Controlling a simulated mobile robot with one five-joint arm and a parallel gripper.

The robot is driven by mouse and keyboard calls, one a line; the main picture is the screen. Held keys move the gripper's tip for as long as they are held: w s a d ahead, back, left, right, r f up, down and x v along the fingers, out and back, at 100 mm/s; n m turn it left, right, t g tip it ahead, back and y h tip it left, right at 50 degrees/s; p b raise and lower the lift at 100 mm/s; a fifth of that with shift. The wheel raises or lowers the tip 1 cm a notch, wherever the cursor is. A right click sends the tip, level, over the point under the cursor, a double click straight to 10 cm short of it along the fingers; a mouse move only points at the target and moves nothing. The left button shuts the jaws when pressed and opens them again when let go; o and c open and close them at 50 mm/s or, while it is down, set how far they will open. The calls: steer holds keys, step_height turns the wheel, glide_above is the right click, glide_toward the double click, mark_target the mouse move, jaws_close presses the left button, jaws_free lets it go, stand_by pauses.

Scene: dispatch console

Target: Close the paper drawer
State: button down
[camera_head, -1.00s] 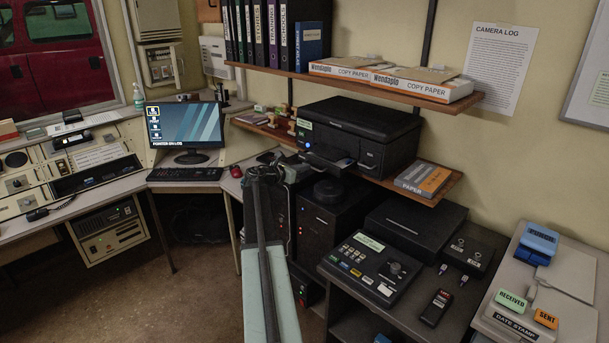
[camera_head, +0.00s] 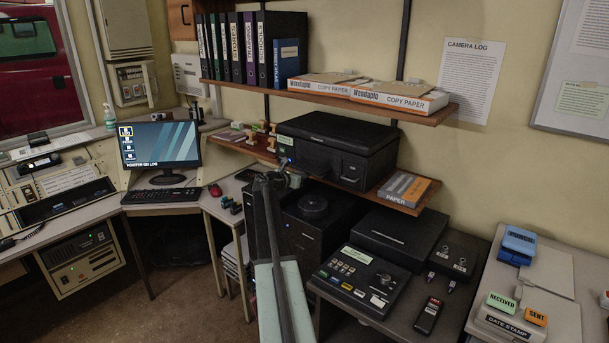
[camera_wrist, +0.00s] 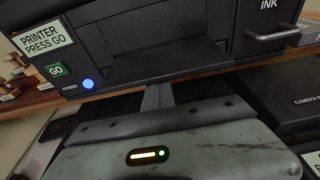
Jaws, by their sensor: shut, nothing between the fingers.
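The black printer (camera_head: 338,142) stands on the lower wooden shelf. Its paper drawer (camera_head: 312,170) is at the low front, and it no longer visibly juts out. My gripper (camera_head: 288,178) is at the lower left of the printer front. In the wrist view its shut, empty fingers (camera_wrist: 157,96) point at the printer's lower edge. I cannot tell whether they touch it.
A paper pack (camera_head: 408,189) lies on the shelf right of the printer. Wooden stamps (camera_head: 272,135) stand to its left. An upper shelf (camera_head: 340,95) with binders and copy paper hangs above. A control box (camera_head: 360,280) sits on the desk below.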

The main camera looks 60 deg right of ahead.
steer(key=shift+d+r, duration=0.25)
steer(key=shift+d, duration=0.1)
steer(key=p+v, duration=0.3)
steer(key=v, duration=1.1)
steer(key=shift+a+f, duration=0.2)
steer(key=shift+a, duration=0.15)
